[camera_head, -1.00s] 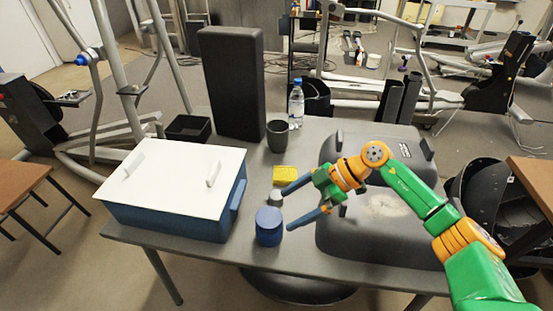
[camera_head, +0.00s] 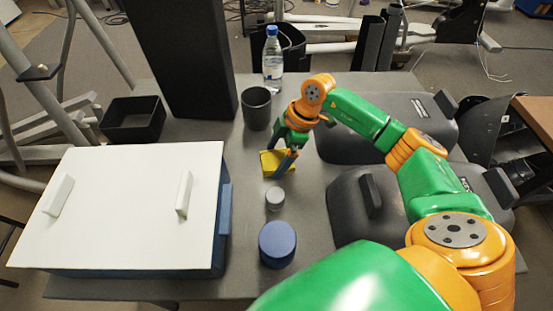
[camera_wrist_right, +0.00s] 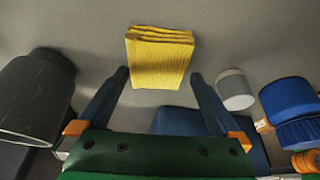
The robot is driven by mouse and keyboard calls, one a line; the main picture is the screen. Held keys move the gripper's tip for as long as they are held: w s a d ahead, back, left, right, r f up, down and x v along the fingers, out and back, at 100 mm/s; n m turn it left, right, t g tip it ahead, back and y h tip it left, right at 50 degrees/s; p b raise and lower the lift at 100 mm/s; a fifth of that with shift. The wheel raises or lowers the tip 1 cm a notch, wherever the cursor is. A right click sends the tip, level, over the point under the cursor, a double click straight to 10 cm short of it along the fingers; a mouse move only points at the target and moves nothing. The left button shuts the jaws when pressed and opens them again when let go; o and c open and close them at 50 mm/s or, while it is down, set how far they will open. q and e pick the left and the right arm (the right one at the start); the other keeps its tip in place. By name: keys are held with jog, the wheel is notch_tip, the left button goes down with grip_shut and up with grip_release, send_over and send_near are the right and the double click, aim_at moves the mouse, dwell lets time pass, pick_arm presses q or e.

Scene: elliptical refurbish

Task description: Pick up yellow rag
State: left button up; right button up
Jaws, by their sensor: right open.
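The yellow rag (camera_head: 275,160) lies folded on the grey table, in the middle between the white-lidded box and the dark cases. It also shows in the right wrist view (camera_wrist_right: 160,60), just beyond the fingertips. My right gripper (camera_head: 284,163) is over the rag, pointing down, and partly hides it. In the right wrist view the gripper (camera_wrist_right: 158,75) is open, its two blue fingers apart with nothing between them. I cannot tell whether the fingers touch the rag. My left gripper is not in view.
A small grey cylinder (camera_head: 275,199) and a blue jar (camera_head: 277,244) stand in front of the rag. A dark cup (camera_head: 256,107) and a water bottle (camera_head: 272,60) stand behind it. The white-lidded blue box (camera_head: 120,205) is left; dark cases (camera_head: 350,205) are right.

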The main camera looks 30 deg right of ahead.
jog(key=shift+w+f, duration=0.15)
jog(key=shift+f, duration=0.15)
jog(key=shift+f, duration=0.2)
dwell(0.3)
